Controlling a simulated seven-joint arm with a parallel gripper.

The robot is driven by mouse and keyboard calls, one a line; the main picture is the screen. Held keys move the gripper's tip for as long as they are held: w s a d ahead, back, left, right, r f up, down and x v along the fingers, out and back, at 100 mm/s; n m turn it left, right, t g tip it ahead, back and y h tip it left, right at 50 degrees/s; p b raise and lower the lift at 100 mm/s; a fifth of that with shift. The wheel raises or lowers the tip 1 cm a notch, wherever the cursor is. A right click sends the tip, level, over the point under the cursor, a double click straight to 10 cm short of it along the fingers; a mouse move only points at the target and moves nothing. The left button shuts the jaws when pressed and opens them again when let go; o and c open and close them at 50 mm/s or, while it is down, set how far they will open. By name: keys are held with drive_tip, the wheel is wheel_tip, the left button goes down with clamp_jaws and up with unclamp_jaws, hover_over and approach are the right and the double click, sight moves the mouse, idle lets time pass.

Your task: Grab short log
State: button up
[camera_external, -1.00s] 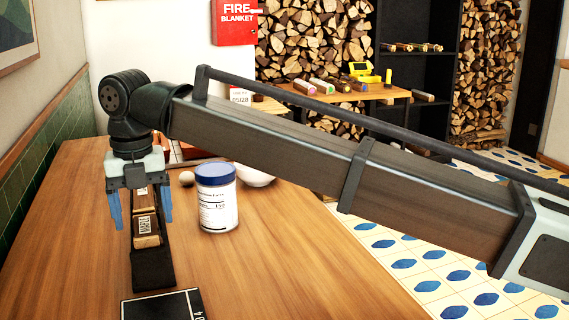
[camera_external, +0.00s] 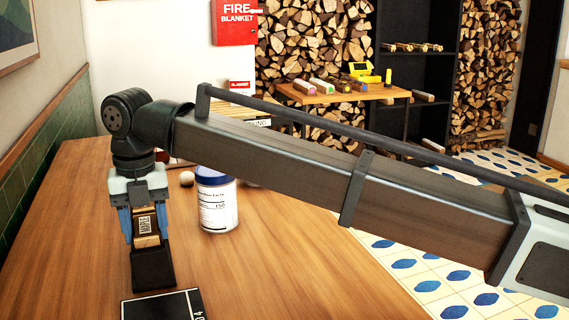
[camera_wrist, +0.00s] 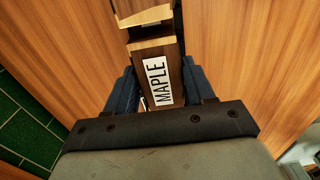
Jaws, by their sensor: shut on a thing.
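The short log is a small wooden piece with a white label reading MAPLE (camera_external: 146,226). It lies on a long dark stand (camera_external: 152,268) on the wooden table. It also shows in the wrist view (camera_wrist: 157,80), with blue fingers along both of its sides. My gripper (camera_external: 144,236) is shut on this log from above, with one blue finger on each side. Another wooden piece (camera_wrist: 148,16) lies beyond it in the wrist view, close to its far end. My gripper hides the far part of the stand in the external view.
A white jar with a blue lid (camera_external: 217,200) stands just right of my gripper. A small pale round thing (camera_external: 187,178) sits behind it. A black panel (camera_external: 163,307) lies at the table's front. The table (camera_external: 260,270) is clear to the right.

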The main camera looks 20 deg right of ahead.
drive_tip(key=shift+c, duration=0.5)
drive_tip(key=shift+r, duration=0.1)
